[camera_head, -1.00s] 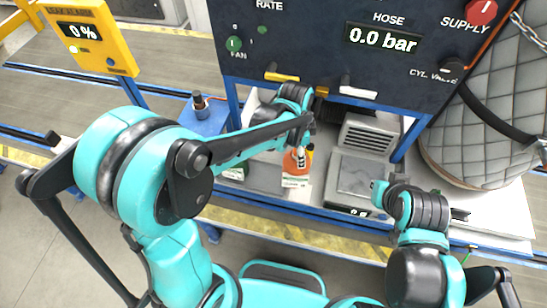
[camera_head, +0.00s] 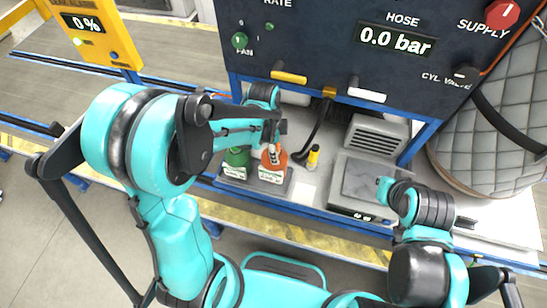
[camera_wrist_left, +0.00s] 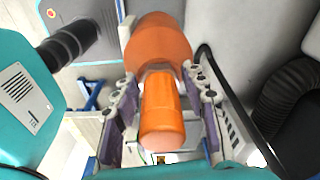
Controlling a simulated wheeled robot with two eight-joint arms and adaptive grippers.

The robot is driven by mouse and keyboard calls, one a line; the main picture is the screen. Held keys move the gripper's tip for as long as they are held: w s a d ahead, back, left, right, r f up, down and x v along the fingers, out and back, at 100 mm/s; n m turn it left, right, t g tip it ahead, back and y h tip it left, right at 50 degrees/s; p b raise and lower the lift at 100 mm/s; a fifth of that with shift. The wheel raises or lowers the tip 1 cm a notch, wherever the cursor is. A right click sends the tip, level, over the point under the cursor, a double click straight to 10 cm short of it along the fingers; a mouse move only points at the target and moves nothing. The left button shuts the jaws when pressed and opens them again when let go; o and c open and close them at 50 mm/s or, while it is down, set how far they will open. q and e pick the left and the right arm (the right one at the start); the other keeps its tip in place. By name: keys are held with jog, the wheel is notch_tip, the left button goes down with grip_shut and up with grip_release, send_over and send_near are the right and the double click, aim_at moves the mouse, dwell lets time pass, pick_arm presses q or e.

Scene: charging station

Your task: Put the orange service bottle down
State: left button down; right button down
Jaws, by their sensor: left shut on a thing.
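The orange service bottle (camera_head: 272,170), with a white label, is upright at the right part of a grey tray (camera_head: 283,188), right of a green bottle (camera_head: 237,160). My left gripper (camera_head: 272,147) is shut on its upper part. In the left wrist view the orange bottle (camera_wrist_left: 158,42) points its orange cap at the camera, with the fingers of my left gripper (camera_wrist_left: 163,98) on both sides of the neck. I cannot tell whether its base touches the tray. My right arm is at the lower right; its gripper's fingers do not show clearly.
A grey scale (camera_head: 368,188) and a vented grey box (camera_head: 376,136) stand to the right. A black hose with a yellow-ended tool (camera_head: 313,158) lies just right of the bottle. The dark control panel (camera_head: 335,40) overhangs the shelf behind.

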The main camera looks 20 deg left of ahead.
aim_at(270, 172)
pick_arm(q)
jog(key=shift+a+f, duration=0.35)
jog(key=shift+f+b, duration=0.6)
jog(key=shift+f, duration=1.3)
jog(key=shift+f, duration=0.15)
jog(key=c, duration=0.9)
grip_release()
jog(key=shift+o, duration=0.2)
